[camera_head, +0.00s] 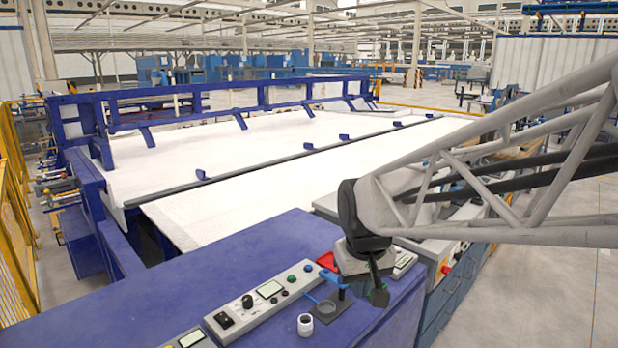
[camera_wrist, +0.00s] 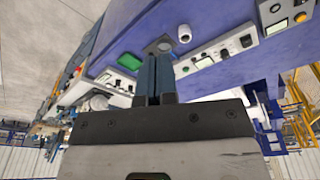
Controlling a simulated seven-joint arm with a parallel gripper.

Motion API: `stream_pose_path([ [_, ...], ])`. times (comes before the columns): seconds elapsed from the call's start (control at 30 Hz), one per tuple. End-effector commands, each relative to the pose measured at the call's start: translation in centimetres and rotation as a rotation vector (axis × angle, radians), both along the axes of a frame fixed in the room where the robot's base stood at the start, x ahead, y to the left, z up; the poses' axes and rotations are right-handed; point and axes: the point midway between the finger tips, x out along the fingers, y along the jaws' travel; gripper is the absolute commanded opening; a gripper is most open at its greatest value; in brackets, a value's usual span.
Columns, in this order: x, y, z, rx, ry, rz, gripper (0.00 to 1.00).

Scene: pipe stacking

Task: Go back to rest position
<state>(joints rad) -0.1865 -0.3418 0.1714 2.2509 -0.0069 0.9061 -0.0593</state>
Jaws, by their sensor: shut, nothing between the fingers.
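My gripper (camera_head: 378,295) hangs over the right end of the blue machine top (camera_head: 180,300) in the head view. In the wrist view its two fingers (camera_wrist: 155,80) are together with nothing between them. A short white pipe piece (camera_head: 305,325) stands upright on the blue top, left of the gripper and apart from it. It also shows in the wrist view (camera_wrist: 184,34), beyond the fingertips.
A control panel (camera_head: 266,296) with knobs and a screen runs along the blue top. A red item (camera_head: 327,263) lies behind the gripper. A large white table (camera_head: 290,150) with blue rails spreads behind. Yellow fencing (camera_head: 15,215) stands at the left. Open floor (camera_head: 555,290) is at the right.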

Motion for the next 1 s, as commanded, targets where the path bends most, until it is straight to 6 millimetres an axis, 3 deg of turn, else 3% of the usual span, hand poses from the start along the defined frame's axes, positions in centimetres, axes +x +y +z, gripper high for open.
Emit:
stream_pose_path([
  [0.3,-7.4,-4.9,0.7,0.009,-0.035,-0.118,0.0],
  [0.6,-14.0,-8.0,0.0,0.016,-0.063,-0.221,0.0],
  [0.8,-16.4,-8.9,-0.5,0.018,-0.076,-0.259,0.0],
  [1.0,-17.1,-9.1,-0.8,0.018,-0.076,-0.269,0.0],
])
